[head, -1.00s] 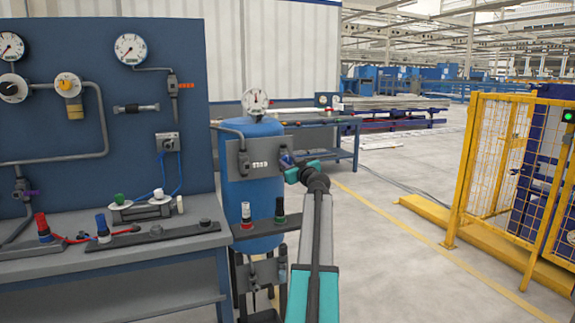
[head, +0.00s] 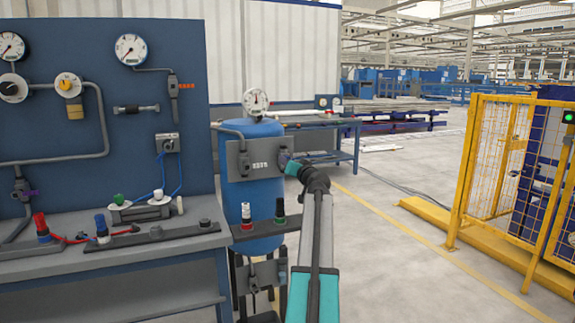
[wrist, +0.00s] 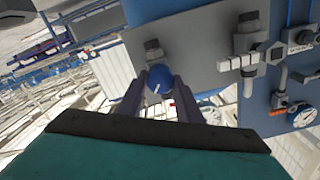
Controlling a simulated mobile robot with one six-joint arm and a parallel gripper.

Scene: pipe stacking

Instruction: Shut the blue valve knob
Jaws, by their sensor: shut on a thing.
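The blue valve knob (wrist: 158,86) has a pale line on its face and sits by the grey plate on the blue tank. My gripper (wrist: 157,94) has its two dark fingers on either side of the knob and is shut on it. In the head view my gripper (head: 289,163) is at the right end of the tank's grey plate (head: 238,160). My own wrist and fingers hide the knob there.
The blue tank (head: 256,195) carries a gauge (head: 256,101) on top. A workbench (head: 110,250) with a blue gauge panel (head: 100,80) stands at left. Open floor lies to the right, before a yellow fence (head: 500,150).

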